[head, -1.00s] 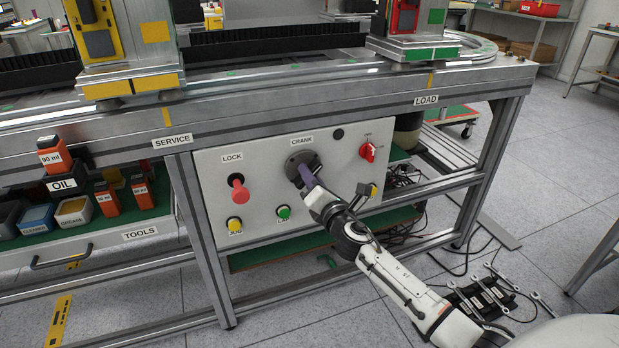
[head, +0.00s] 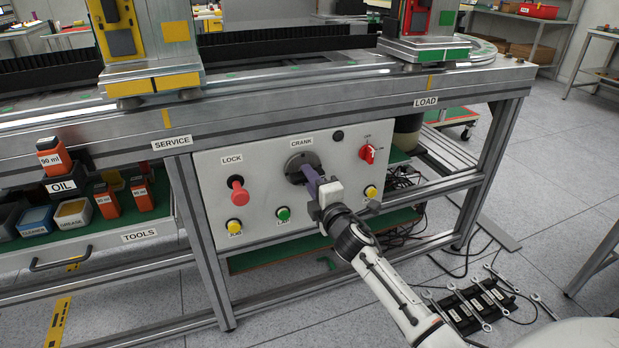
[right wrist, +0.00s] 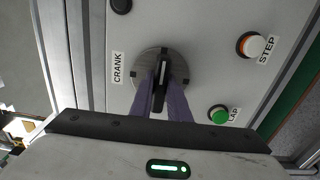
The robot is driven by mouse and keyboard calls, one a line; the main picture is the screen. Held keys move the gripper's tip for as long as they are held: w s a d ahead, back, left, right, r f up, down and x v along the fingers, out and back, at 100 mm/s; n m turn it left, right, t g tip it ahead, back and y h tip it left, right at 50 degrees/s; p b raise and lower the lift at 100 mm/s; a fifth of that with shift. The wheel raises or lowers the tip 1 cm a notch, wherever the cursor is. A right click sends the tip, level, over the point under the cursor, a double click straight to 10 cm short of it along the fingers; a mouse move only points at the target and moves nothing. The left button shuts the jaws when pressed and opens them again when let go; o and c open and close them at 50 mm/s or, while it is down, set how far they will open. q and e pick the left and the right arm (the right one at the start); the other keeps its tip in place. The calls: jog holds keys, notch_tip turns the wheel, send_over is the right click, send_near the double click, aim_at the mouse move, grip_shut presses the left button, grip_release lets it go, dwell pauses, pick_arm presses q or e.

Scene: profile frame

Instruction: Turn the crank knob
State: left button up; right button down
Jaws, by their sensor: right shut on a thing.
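The crank knob (head: 297,163) is a dark round disc with a raised bar, under the CRANK label on the light grey panel. It also shows in the right wrist view (right wrist: 162,72), where its dark bar stands between the purple fingers. My right gripper (head: 309,177) is shut on the bar from the front. In the right wrist view the two fingers of my right gripper (right wrist: 161,88) lie on either side of it. The fingers cover part of the disc. My left gripper is not in view.
The red LOCK knob (head: 238,190) sits left of the crank. A green LAP button (head: 283,213), yellow JOG button (head: 235,226) and red rotary switch (head: 368,153) are close by. A yellow-marked carriage (head: 150,80) stands on the rail above. An open TOOLS drawer is at left.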

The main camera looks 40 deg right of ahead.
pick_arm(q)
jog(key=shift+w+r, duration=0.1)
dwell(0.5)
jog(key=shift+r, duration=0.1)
pick_arm(e)
jog(key=c, duration=1.7)
grip_release()
pick_arm(q)
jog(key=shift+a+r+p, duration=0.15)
jog(key=shift+p, duration=0.7)
pick_arm(e)
jog(key=v, duration=1)
jog(key=shift+s, duration=0.2)
